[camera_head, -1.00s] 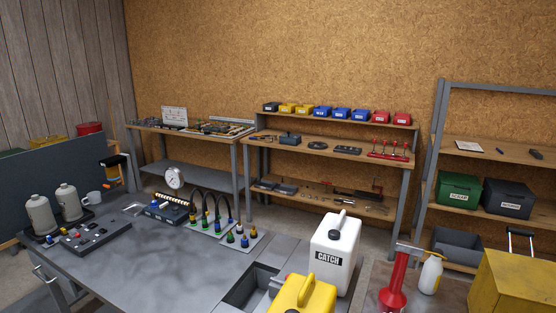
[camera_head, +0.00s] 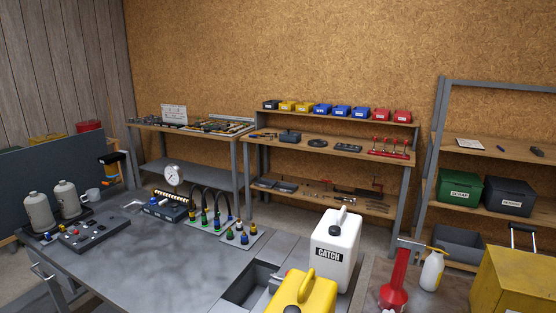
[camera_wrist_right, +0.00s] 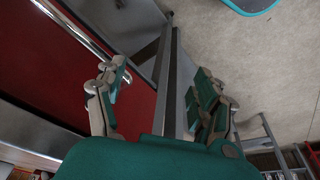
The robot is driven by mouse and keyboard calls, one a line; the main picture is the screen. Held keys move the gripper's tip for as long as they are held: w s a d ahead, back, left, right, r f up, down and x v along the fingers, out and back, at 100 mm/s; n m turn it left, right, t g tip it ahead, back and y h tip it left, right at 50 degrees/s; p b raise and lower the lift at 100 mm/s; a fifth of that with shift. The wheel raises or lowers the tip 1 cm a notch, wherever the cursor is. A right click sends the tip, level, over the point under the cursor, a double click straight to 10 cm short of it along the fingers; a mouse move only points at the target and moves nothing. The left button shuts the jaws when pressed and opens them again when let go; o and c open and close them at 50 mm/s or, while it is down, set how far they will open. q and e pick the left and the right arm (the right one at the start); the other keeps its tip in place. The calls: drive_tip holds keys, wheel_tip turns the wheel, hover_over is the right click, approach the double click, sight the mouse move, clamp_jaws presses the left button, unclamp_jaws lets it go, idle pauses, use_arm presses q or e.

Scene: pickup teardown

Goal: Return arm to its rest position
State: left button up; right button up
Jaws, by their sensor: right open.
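My right gripper (camera_wrist_right: 158,98) shows in the right wrist view with its two jointed fingers spread wide apart. Nothing is held between them. Behind the fingers run a grey metal post (camera_wrist_right: 172,75) and a red panel (camera_wrist_right: 75,75) to its left. I cannot tell from this view whether the gripper touches either of them. Neither arm shows in the head view, and my left gripper is out of sight.
A red pump (camera_head: 397,280) stands at right. The wrist view shows bare floor (camera_wrist_right: 245,60) and a teal-edged object (camera_wrist_right: 252,4).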

wheel_tip(320, 180, down, 14)
drive_tip(key=s+b, duration=0.2)
drive_tip(key=s+d+f+g+b, duration=0.1)
drive_tip(key=s+f, duration=0.7)
drive_tip(key=f, duration=0.2)
drive_tip(key=s+d+f+b, duration=0.2)
drive_tip(key=s+f, duration=0.7)
drive_tip(key=f, duration=0.2)
drive_tip(key=shift+f+g, duration=0.3)
drive_tip(key=shift+g, duration=0.1)
